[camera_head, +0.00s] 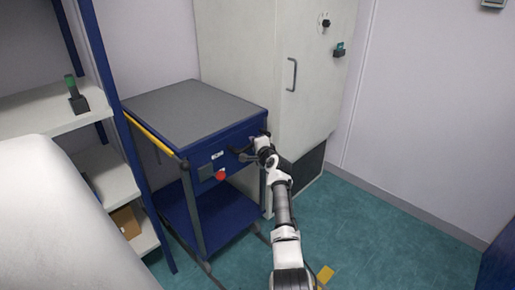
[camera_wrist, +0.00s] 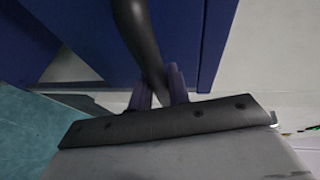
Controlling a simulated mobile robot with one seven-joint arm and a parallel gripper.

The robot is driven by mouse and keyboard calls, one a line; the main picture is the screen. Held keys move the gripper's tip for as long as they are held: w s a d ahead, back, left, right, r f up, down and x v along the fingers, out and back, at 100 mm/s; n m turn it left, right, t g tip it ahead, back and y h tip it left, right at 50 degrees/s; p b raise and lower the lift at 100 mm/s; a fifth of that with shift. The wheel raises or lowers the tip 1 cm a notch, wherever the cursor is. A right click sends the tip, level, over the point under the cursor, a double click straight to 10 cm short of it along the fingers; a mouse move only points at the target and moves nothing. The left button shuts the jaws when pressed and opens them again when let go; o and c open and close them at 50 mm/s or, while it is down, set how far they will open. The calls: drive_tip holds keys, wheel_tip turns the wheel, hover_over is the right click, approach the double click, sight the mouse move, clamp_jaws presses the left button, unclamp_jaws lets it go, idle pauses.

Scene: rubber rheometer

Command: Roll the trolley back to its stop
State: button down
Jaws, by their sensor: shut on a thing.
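The trolley (camera_head: 193,110) has a grey top, a blue drawer front and a blue lower shelf (camera_head: 207,214). It stands against the beige cabinet in the head view. A dark handle (camera_head: 243,149) is on its front, with a red knob (camera_head: 221,176) to the lower left. My gripper (camera_head: 263,143) is at the right part of this handle. In the wrist view my gripper (camera_wrist: 160,90) has its two fingers shut around a dark curved bar (camera_wrist: 138,35), the trolley's handle. The blue trolley front (camera_wrist: 85,30) lies behind the bar. The stop cannot be made out.
A beige cabinet (camera_head: 240,50) with a grey door handle stands right behind the trolley. A shelf rack (camera_head: 107,170) with blue posts is close on the left. The teal floor (camera_head: 370,225) to the right is open, with a yellow mark (camera_head: 326,274) near my arm.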

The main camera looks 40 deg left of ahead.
drive_tip(key=shift+a+r, duration=0.15)
drive_tip(key=shift+r, duration=0.1)
drive_tip(key=c, duration=1.7)
unclamp_jaws()
drive_tip(key=o, duration=0.4)
drive_tip(key=shift+a+f, duration=0.15)
drive_tip(key=shift+a, duration=0.05)
drive_tip(key=shift+d, duration=0.1)
drive_tip(key=shift+s+d, duration=0.15)
drive_tip(key=shift+d, duration=0.25)
drive_tip(key=v, duration=1.3)
drive_tip(key=shift+p, duration=0.4)
